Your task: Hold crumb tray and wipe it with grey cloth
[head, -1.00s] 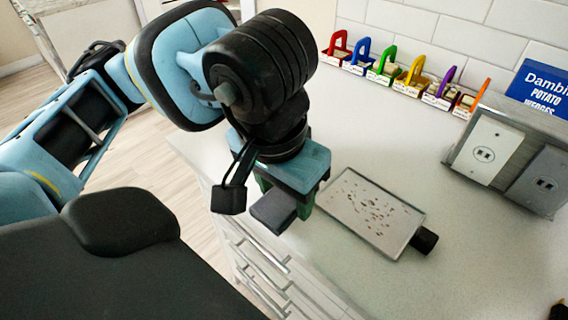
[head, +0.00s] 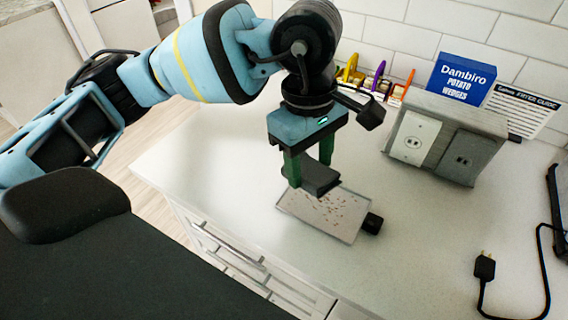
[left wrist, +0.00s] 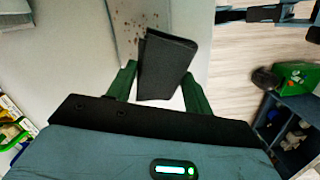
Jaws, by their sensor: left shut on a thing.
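The crumb tray (head: 300,213) lies flat on the counter, a pale rectangular plate strewn with small reddish-brown crumbs. Its black handle (head: 372,224) points right. My left gripper (head: 310,168) points down at the tray's far left part and is shut on the dark grey folded cloth (head: 321,181). The cloth hides part of the tray; I cannot tell whether it touches the surface. In the left wrist view the cloth (left wrist: 166,65) sits between the green fingers, with crumbs on the tray (left wrist: 127,25) behind it. My right gripper does not show clearly in any view.
A grey outlet box (head: 447,145) stands right of the tray, with a blue potato wedges box (head: 461,80) and coloured clips (head: 376,82) along the wall. A black plug and cord (head: 485,267) lie at the right.

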